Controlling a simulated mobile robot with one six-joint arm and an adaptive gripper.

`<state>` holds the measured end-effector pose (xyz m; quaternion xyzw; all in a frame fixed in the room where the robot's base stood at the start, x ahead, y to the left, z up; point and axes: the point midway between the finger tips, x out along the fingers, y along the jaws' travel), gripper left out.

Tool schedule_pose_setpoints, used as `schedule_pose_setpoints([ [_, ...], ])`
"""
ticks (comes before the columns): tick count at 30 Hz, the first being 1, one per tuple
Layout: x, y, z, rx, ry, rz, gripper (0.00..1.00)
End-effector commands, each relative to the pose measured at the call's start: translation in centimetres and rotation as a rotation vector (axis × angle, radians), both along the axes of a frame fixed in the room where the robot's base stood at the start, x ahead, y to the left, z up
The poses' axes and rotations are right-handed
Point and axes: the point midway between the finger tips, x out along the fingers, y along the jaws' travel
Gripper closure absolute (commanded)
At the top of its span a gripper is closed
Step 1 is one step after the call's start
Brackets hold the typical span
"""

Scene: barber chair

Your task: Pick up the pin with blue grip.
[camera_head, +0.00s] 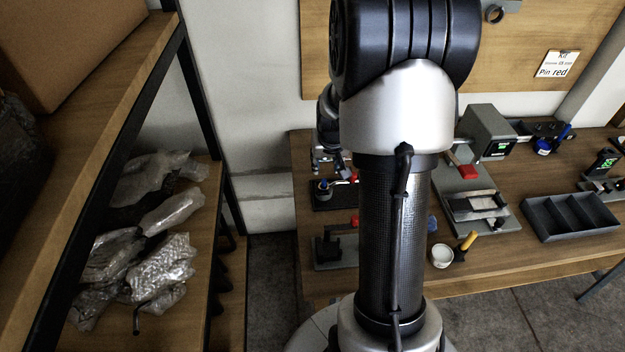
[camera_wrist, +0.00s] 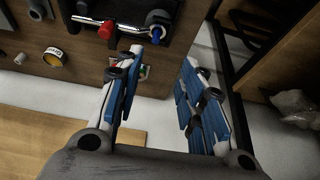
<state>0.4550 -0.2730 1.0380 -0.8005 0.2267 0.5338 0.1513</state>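My gripper (camera_wrist: 172,65) is open in the wrist view, its two blue-padded fingers apart with nothing between them. A small blue piece (camera_wrist: 157,34) sits in a pale ring on a dark fixture just beyond the left finger; I cannot tell whether it is the pin's blue grip. In the head view a blue upright handle (camera_head: 564,132) stands beside a blue round piece (camera_head: 543,146) at the back right of the table; this may also be the pin. My arm fills the middle of the head view and hides my gripper and part of the table.
The wooden table (camera_head: 480,278) holds a grey divided tray (camera_head: 572,238), a white cup (camera_head: 442,255), a yellow-handled tool (camera_head: 467,241) and a grey machine (camera_head: 487,130). A shelf (camera_head: 212,190) with wrapped bags (camera_head: 160,265) stands left. A tape roll (camera_wrist: 54,57) shows in the wrist view.

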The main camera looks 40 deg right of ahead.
Motion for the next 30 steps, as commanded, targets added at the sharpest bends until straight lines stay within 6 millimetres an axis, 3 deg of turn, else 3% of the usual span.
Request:
schedule_pose_setpoints([
  [3,0.8,-0.5,-3.1,0.003,0.004,0.001,0.64],
  [10,2.4,-1.4,-7.3,0.002,0.002,0.002,0.64],
  [19,3.2,-2.1,-9.4,0.001,0.001,0.001,0.64],
  [30,4.6,-3.7,-13.5,0.001,0.001,0.002,0.64],
])
